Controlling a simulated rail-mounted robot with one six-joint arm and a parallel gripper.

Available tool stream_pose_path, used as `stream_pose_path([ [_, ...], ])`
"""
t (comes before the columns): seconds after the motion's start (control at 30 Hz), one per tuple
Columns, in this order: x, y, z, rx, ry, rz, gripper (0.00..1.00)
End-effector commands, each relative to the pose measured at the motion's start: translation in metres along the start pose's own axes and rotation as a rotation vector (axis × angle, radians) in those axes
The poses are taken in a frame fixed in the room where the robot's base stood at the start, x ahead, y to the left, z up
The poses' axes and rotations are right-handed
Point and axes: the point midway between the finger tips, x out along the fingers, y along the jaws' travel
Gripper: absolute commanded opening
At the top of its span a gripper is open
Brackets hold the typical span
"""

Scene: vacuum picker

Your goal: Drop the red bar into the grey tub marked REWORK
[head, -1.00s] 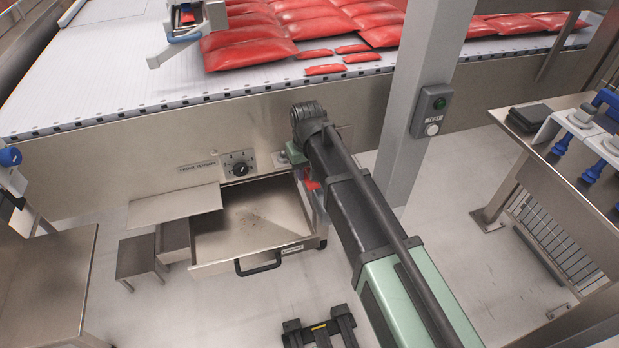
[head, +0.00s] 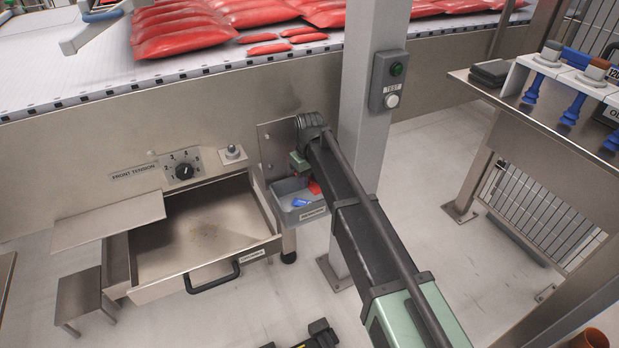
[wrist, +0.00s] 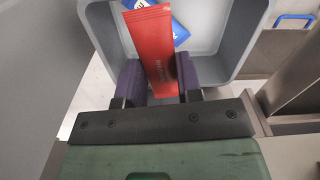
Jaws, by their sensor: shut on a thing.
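The red bar (wrist: 153,42) is pinched between the dark purple finger pads of my gripper (wrist: 159,78) in the wrist view. Its far end extends over the grey tub (wrist: 236,42). In the head view the tub (head: 287,190) hangs on the machine's front, right of the open drawer, with a small label too small to read. A blue packet (wrist: 179,32) lies inside the tub, partly behind the bar. In the head view the red bar (head: 314,187) shows at the tub's right side, and my arm hides most of my gripper.
The open steel drawer (head: 207,237) stands left of the tub. A grey post (head: 368,110) with a TEST button box (head: 388,80) rises close to my arm's right. The conveyor (head: 70,75) with red packs (head: 180,37) is above. A steel bench (head: 545,125) is at right.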

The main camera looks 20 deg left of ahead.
Motion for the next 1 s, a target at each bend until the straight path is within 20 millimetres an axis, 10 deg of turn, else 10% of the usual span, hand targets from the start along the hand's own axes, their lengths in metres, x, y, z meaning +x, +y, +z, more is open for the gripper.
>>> stream_pose_path([
  [0.37, 0.017, 0.0, 0.0, 0.0, 0.0, 0.0, 0.1],
  [0.4, 0.017, 0.0, 0.0, 0.0, 0.0, 0.0, 0.36],
  [0.6, 0.017, 0.0, 0.0, 0.0, 0.0, 0.0, 0.63],
  [1.0, 0.0, 0.0, 0.0, 0.0, 0.0, 0.0, 0.63],
])
